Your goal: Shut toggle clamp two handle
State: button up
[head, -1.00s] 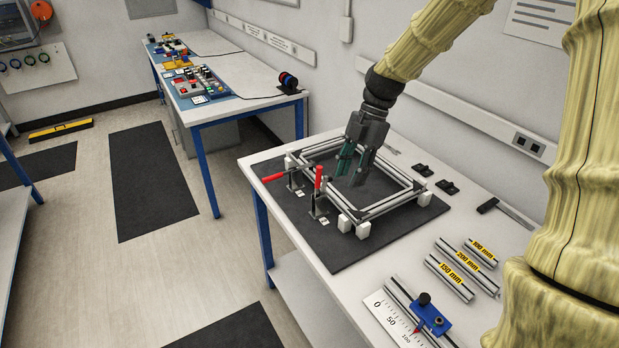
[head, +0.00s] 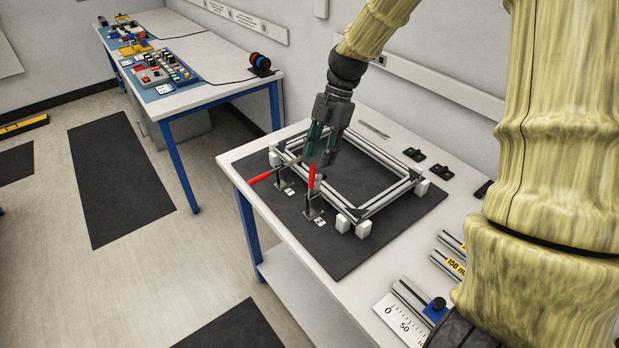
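Toggle clamp two (head: 314,205) stands on the dark mat at the near left side of the aluminium frame, beside a label reading 2. Its red handle (head: 312,180) points straight up. Toggle clamp one (head: 283,182) is to its left, with its red handle (head: 260,179) lying nearly level and pointing left. My gripper (head: 319,158) points down over the left part of the frame, just behind and above the upright handle in the picture. Its fingers look apart and nothing shows between them. I cannot tell whether a finger touches the handle.
The aluminium frame (head: 387,197) rests on white blocks on the dark mat (head: 345,258). Black parts (head: 414,154) lie behind it. Labelled profiles and a ruler stop (head: 413,297) are at the near right. The mat's front is clear.

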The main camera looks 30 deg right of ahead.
aim_at(310, 180)
jog(key=x, duration=0.2)
jog(key=p+x, duration=0.1)
jog(key=x, duration=0.3)
jog(key=shift+w+a+f+p, duration=0.15)
jog(key=shift+w+f+p, duration=0.1)
jog(key=shift+p, duration=0.1)
jog(key=shift+x, duration=0.9)
jog(key=shift+f, duration=0.2)
jog(key=shift+w, duration=0.1)
grip_shut()
